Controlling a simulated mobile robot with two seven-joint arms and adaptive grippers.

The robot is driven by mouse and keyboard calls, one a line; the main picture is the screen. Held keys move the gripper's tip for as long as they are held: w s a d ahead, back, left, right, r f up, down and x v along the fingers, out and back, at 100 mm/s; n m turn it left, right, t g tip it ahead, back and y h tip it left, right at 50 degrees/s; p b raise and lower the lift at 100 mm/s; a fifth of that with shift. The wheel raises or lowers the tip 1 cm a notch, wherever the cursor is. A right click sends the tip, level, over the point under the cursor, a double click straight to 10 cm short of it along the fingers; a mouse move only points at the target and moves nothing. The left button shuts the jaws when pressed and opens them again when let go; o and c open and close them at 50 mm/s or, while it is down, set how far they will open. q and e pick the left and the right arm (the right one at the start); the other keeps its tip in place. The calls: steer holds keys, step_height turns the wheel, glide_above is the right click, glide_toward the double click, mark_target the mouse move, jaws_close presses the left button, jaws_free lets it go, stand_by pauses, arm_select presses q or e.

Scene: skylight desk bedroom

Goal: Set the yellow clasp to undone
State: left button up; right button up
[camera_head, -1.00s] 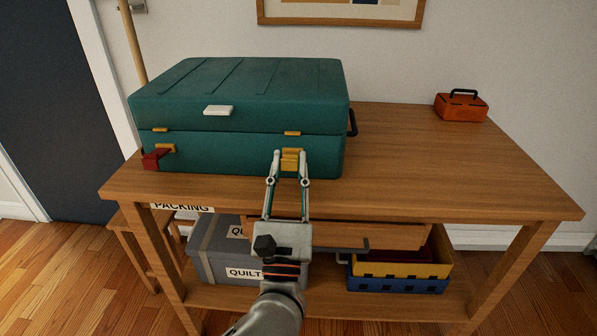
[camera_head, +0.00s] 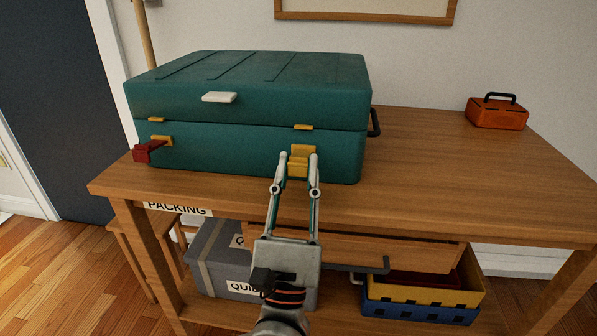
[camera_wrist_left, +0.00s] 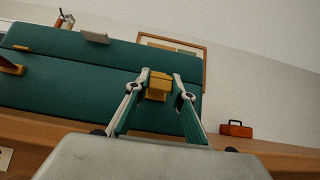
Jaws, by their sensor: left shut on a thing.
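A teal case (camera_head: 215,145) with a closed lid stands on the wooden table. The yellow clasp (camera_head: 301,152) is on the right of its front face, below the lid seam. A small yellow catch (camera_head: 303,127) sits above it on the lid edge, with a teal gap between them. My left gripper (camera_head: 299,160) is shut on the yellow clasp, one finger on each side; the wrist view also shows the clasp (camera_wrist_left: 158,84) between the fingertips. The lever's exact tilt is hard to tell. A red clasp (camera_head: 148,151) juts outward at the case's front left. My right gripper is not in view.
An orange toolbox (camera_head: 497,113) stands at the table's back right. The tabletop (camera_head: 440,170) between is clear. Below are a drawer with a dark handle (camera_head: 345,263), a grey labelled box (camera_head: 215,265) and yellow and blue crates (camera_head: 420,305).

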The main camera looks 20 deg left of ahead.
arm_select(q)
steer(key=o, duration=1.1)
steer(key=v, duration=0.7)
steer(key=shift+s+f, duration=0.15)
steer(key=shift+s, duration=0.05)
